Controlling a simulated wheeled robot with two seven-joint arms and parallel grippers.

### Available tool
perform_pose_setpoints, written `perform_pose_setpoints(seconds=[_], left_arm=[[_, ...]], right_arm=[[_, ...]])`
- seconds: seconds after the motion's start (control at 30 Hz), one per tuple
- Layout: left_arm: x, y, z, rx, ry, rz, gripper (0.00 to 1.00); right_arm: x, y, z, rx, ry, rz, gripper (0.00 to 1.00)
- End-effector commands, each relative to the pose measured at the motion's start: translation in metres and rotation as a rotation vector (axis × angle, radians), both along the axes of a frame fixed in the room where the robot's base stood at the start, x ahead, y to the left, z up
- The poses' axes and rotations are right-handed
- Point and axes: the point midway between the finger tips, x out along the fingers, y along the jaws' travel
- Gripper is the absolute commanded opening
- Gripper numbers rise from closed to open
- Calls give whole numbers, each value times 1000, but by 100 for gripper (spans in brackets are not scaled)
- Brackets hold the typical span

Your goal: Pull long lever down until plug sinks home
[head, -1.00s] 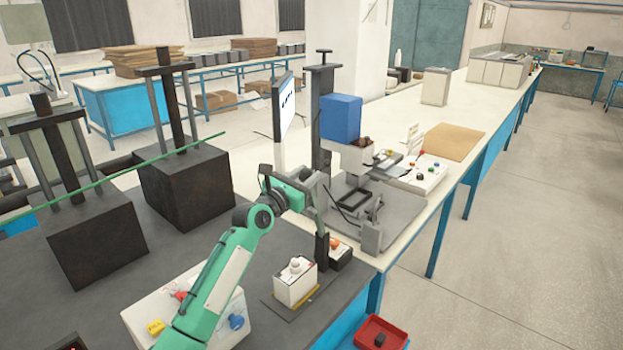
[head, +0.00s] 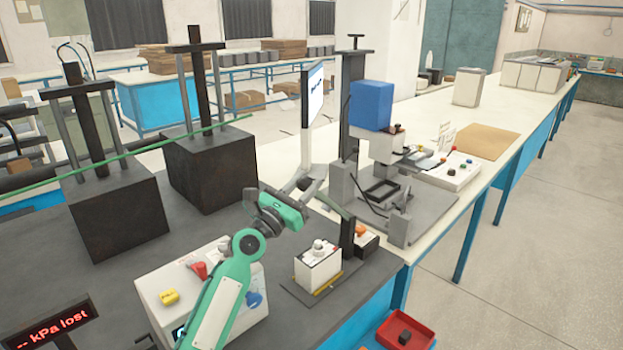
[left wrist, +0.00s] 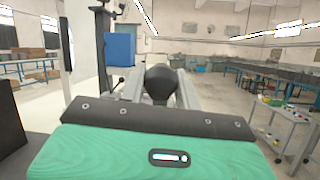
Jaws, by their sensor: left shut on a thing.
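My left gripper (head: 311,181) is shut on the end of the long lever. In the left wrist view a round black knob (left wrist: 160,82) sits between its two grey fingers. The grey lever bar (head: 338,208) slants from the gripper down to the right, to a dark upright post (head: 347,238) on the bench. In front of the post a white block (head: 318,268) stands on a dark plate with a yellow edge. A pale round cap (head: 318,245) shows on its top. I cannot tell which part is the plug or how deep it sits. My right gripper is not in view.
A dark block with an orange cap (head: 361,230) stands beside the post. A grey fixture with a blue box (head: 371,105) and a screen (head: 312,95) are behind. A white box with coloured knobs (head: 168,296) is under my arm. A display (head: 50,335) reads "kPa lost".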

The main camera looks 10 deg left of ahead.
Motion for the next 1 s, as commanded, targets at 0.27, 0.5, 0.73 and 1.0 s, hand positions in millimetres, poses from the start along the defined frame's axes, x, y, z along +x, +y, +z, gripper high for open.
perform_pose_setpoints(seconds=[0.27, 0.5, 0.73, 1.0], left_arm=[[-4, 3, -6, 3, 1, -1, 0], [-4, 3, -6, 3, 2, -1, 0], [-4, 3, -6, 3, 1, -1, 54], [-4, 2, -6, 2, 1, 0, 54]], right_arm=[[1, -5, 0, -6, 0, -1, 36], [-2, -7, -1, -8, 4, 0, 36], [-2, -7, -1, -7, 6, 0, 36], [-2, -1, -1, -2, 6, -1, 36]])
